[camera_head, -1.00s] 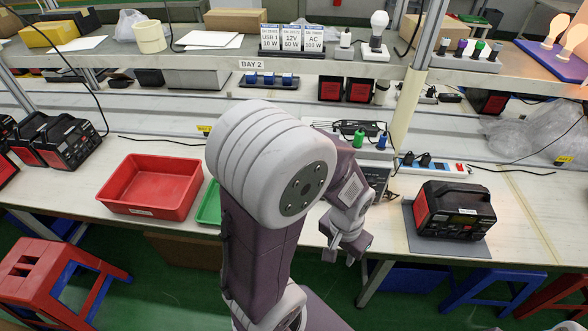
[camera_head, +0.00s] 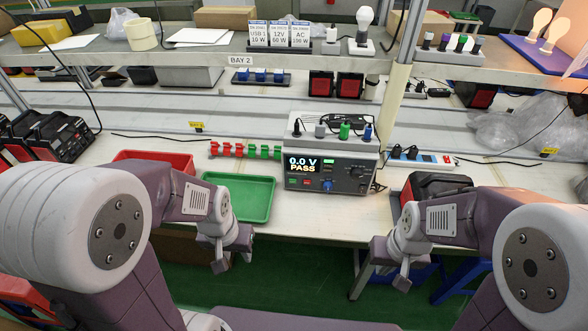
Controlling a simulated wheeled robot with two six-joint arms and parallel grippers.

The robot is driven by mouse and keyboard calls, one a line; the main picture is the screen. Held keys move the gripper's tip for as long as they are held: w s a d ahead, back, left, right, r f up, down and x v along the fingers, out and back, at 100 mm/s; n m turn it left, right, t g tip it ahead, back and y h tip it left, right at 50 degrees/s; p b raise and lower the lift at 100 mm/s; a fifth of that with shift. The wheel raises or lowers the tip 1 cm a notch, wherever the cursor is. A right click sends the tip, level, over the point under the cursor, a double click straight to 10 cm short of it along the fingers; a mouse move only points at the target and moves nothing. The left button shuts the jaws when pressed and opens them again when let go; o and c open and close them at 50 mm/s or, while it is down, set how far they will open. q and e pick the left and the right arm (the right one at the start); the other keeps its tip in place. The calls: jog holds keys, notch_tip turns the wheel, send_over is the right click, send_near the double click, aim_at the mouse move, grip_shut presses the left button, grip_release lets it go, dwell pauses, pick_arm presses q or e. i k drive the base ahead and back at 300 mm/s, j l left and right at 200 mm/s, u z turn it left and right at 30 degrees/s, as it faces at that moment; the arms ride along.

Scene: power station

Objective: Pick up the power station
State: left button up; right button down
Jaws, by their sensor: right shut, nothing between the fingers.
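A black and red power station (camera_head: 438,185) sits on the right part of the bench. My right arm covers most of it, leaving its top and left side showing. My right gripper (camera_head: 394,278) is shut and empty, low in front of the bench edge, left of and nearer than this power station. My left gripper (camera_head: 230,262) hangs in front of the bench below the green tray, well left of the power station. Its fingers are small and overlapping, so I cannot tell whether it is open. Several similar power stations (camera_head: 62,135) stand at the far left.
A tester (camera_head: 330,172) showing "0.0 V PASS" stands mid-bench. A green tray (camera_head: 240,214) is empty; a red bin (camera_head: 178,158) is partly hidden behind my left arm. A power strip (camera_head: 428,158) lies behind the power station. A shelf (camera_head: 215,59) runs above.

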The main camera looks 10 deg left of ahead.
aim_at(419, 186)
jog(key=z, duration=1.2)
